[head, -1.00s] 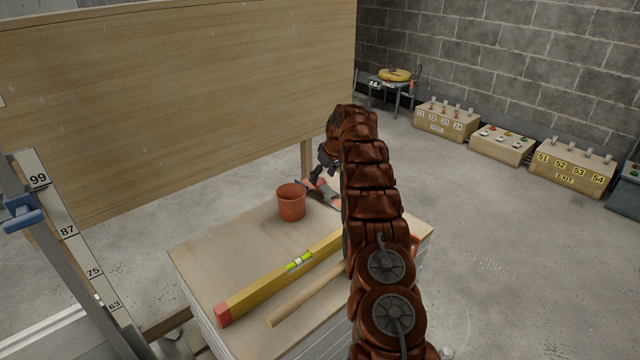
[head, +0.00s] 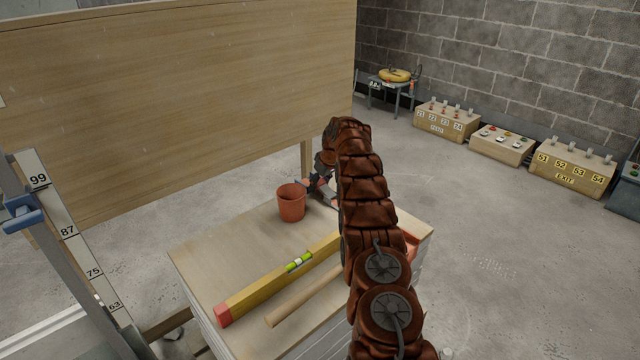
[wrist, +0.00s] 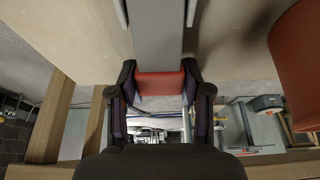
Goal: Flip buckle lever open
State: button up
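The buckle is mostly hidden behind my arm in the head view; a small grey and red part of it (head: 329,196) shows at the far end of the table, right of the pot. In the wrist view a grey bar (wrist: 155,30) comes down from the top and ends in a red piece (wrist: 160,85), which looks like the lever's end. My gripper (wrist: 160,72) has its dark fingers apart, one on each side of the red piece. I cannot tell whether they touch it. In the head view my gripper (head: 320,180) is low over the table, partly hidden by my arm.
A terracotta pot (head: 291,203) stands close left of my gripper; it also shows at the right of the wrist view (wrist: 300,55). A yellow level (head: 265,290) and a wooden handle (head: 300,303) lie nearer on the table (head: 205,255). A wooden panel (head: 170,100) stands behind.

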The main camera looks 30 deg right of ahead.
grip_shut()
